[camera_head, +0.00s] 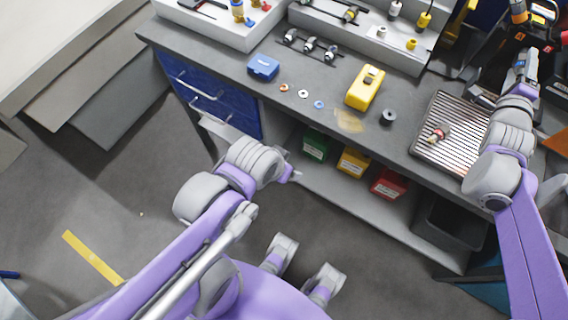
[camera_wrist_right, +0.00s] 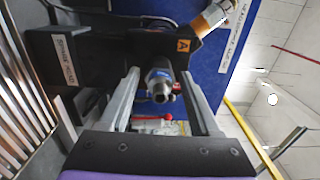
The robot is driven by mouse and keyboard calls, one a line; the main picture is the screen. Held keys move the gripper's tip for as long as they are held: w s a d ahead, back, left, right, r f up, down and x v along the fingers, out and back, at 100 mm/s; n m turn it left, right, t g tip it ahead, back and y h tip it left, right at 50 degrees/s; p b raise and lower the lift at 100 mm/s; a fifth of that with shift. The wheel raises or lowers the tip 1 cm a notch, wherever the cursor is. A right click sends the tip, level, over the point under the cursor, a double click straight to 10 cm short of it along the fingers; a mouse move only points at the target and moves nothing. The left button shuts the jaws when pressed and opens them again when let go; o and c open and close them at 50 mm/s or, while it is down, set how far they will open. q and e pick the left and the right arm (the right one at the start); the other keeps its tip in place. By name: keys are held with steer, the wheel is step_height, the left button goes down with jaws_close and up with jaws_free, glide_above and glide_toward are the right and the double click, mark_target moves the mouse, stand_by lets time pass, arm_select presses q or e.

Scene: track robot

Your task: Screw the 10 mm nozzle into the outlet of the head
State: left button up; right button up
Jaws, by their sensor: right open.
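My right gripper (camera_wrist_right: 160,75) is open in the wrist view, with one finger on each side of a grey cylindrical fitting (camera_wrist_right: 160,88). The fitting has a blue band and a dark round opening facing the camera. I cannot tell whether it is the head's outlet or a nozzle, or whether the fingers touch it. In the head view the right gripper (camera_head: 524,62) is at the upper right, by dark equipment. A small red and metallic part (camera_head: 438,134) lies on the slatted tray (camera_head: 458,108). My left gripper (camera_head: 292,174) is small, off the bench front; its jaws are unclear.
On the bench (camera_head: 225,58) are a blue box (camera_head: 263,67), a yellow case (camera_head: 365,88), a dark ring (camera_head: 388,117) and several small rings. A black rack (camera_head: 312,47) holds metallic fittings. Coloured bins sit below.

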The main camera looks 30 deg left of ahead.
steer(key=n+p, duration=0.1)
steer(key=n, duration=0.9)
steer(key=shift+p, duration=0.4)
steer(key=shift+n, duration=1)
